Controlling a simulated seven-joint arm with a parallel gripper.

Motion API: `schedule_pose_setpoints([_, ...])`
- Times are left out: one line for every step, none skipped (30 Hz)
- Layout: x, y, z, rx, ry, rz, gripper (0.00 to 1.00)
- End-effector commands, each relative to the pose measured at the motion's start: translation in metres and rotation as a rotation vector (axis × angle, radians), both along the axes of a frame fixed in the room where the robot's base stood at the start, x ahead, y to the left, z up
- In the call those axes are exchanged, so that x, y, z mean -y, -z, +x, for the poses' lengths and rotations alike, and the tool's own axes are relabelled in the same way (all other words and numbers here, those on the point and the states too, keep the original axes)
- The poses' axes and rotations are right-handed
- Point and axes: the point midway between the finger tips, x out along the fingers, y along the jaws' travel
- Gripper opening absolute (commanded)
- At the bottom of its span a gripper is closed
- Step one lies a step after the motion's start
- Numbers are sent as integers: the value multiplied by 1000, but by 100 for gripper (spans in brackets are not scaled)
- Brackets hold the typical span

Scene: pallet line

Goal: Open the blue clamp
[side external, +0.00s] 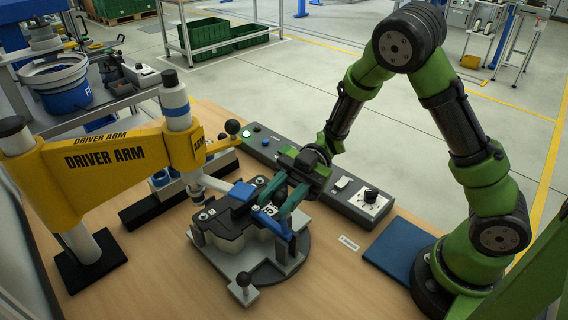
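The blue clamp (273,225) is at the front right of a round grey fixture (302,252). Its blue bar lies low over a dark grey housing (228,222) seated in the fixture. A second blue piece (242,191) shows at the housing's back. My gripper (274,208) points down and left, right at the clamp, with its two green fingers apart. A small black-and-white part shows between the fingertips. Whether either finger touches the clamp cannot be told, as the fingers hide part of it.
A yellow driver arm (110,165) reaches over the fixture from the left. A grey control box (345,195) with buttons and a knob stands behind the fixture. A blue mat (397,246) lies at the right. The wooden table front (175,285) is clear.

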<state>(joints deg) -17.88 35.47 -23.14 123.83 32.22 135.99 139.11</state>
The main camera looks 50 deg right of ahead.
Motion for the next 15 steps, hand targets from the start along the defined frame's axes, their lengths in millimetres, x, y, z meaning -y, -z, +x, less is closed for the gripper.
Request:
schedule_pose_setpoints([0,0,0,0,0,0,16])
schedule_pose_setpoints([0,0,0,0,0,0,12])
schedule_pose_setpoints([0,0,0,0,0,0,5])
schedule_pose_setpoints([0,0,0,0,0,0,1])
schedule_pose_setpoints([0,0,0,0,0,0,0])
schedule_pose_setpoints([0,0,0,0,0,0,0])
schedule_pose_setpoints([0,0,0,0,0,0,0])
schedule_pose_setpoints([0,0,0,0,0,0,0])
schedule_pose_setpoints([0,0,0,0,0,0,0])
schedule_pose_setpoints([0,0,0,0,0,0,0])
schedule_pose_setpoints([0,0,0,1,0,0,0])
schedule_pose_setpoints([0,0,0,3,0,1,0])
schedule_pose_setpoints([0,0,0,5,0,0,0])
schedule_pose_setpoints([0,0,-1,9,0,0,0])
schedule_pose_setpoints([0,-1,-1,16,1,0,0])
